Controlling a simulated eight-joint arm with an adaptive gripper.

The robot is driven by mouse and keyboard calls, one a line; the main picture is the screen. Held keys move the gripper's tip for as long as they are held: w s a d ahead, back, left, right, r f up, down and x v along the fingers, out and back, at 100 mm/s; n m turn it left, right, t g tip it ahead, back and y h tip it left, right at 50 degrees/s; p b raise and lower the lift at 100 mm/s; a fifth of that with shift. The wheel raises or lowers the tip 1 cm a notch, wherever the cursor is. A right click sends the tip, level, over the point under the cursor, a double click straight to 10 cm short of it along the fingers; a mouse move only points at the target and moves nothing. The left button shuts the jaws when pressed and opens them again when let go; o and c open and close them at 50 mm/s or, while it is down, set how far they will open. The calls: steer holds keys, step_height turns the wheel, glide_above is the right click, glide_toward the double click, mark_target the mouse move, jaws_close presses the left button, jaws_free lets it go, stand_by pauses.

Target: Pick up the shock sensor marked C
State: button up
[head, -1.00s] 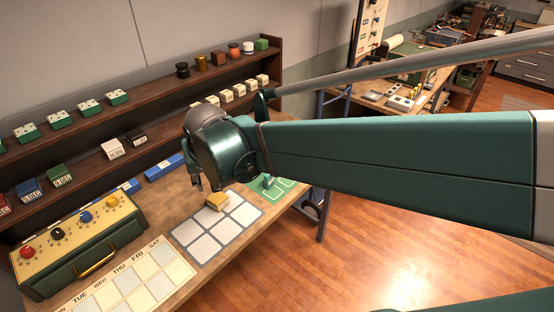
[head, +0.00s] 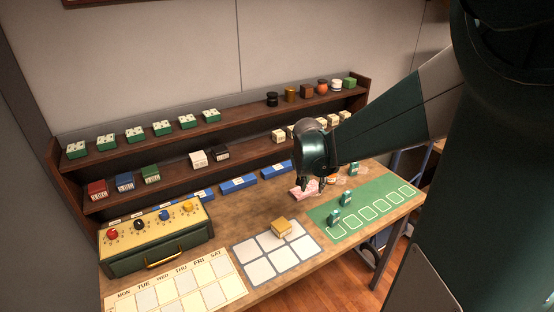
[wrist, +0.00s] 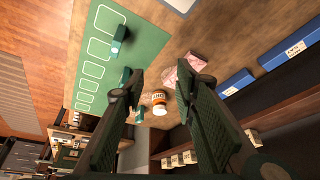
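The likely shock sensors are small teal-green blocks on or by the green mat (head: 318,216). One block (head: 333,214) and a second block (head: 346,199) stand on the mat; a third (head: 354,168) stands farther back. In the wrist view they show as a near block (wrist: 119,38), a middle block (wrist: 126,76) and a far block (wrist: 139,113). I cannot read any letter C. My gripper (head: 313,185) is above the table left of the far block. In the wrist view my gripper (wrist: 152,92) has its fingers apart with nothing held. The left finger partly overlaps the middle block.
A pink item (head: 303,191) lies under my gripper, with an orange-and-white bottle (wrist: 159,103) nearby. Shelves (head: 235,127) with boxes stand behind. Blue labelled bins (head: 238,184) line the table's back.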

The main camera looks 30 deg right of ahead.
mark_target(347, 197)
steer(key=d+f+m+p, duration=0.1)
steer(key=d+f, duration=0.2)
steer(key=d, duration=0.2)
steer(key=d+f+m+g+p, duration=0.1)
steer(key=d+f+m, duration=0.1)
steer(key=d, duration=0.4)
steer(key=d+f+m+g+p, duration=0.1)
steer(key=d+f+m, duration=0.1)
steer(key=d, duration=0.3)
steer(key=shift+s+d+f+h, duration=0.15)
steer(key=shift+d+f, duration=0.05)
steer(key=shift+f, duration=0.25)
steer(key=shift+s+d+f+h, duration=0.15)
steer(key=shift+d+f, duration=0.05)
steer(key=shift+f, duration=0.2)
steer(key=shift+d+f, duration=0.1)
steer(key=shift+f, duration=0.1)
steer(key=shift+x, duration=1.2)
steer(key=shift+s, duration=0.1)
steer(key=shift+x, duration=2.6)
steer(key=shift+c, duration=0.2)
jaws_close()
